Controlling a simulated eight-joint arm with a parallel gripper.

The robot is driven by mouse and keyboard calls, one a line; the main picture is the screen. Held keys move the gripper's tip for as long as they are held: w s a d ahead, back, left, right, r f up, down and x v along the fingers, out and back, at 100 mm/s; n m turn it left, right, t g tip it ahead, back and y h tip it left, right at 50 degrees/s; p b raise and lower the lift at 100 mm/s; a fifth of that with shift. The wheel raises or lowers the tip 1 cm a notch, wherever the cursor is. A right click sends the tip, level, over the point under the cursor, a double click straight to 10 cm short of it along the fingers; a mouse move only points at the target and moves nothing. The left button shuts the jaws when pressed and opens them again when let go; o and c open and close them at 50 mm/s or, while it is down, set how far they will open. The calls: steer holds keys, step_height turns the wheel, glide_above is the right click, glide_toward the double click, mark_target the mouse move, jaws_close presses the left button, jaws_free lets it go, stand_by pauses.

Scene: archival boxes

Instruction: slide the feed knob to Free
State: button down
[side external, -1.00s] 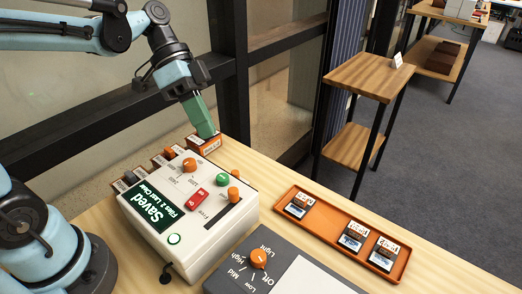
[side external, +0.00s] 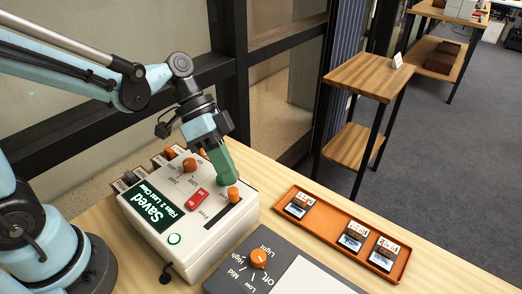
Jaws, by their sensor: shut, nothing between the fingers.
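The white device (side external: 190,236) stands on the wooden table. The feed knob, an orange slider knob (side external: 234,194), sits in a dark slot on the right of its top face. The word Free (side external: 203,215) is printed near the slot's front end, and the knob is at the slot's far part. My gripper (side external: 226,183) is shut and empty, its green fingers pointing down just left of and behind the knob. I cannot tell whether they touch it. The screen (side external: 157,212) reads "Saved, Files 2, Last Clear".
A red switch (side external: 198,200) and another orange knob (side external: 190,165) are also on the device. In front is a grey panel (side external: 285,280) with an orange dial (side external: 258,258). An orange tray (side external: 325,226) with small cartridges lies right. Small boxes (side external: 130,177) stand behind the device.

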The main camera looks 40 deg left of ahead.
mark_target(218, 220)
steer(key=shift+d+f, duration=0.15)
steer(key=shift+f, duration=0.1)
steer(key=shift+s, duration=0.1)
steer(key=shift+s, duration=3)
steer(key=v, duration=1)
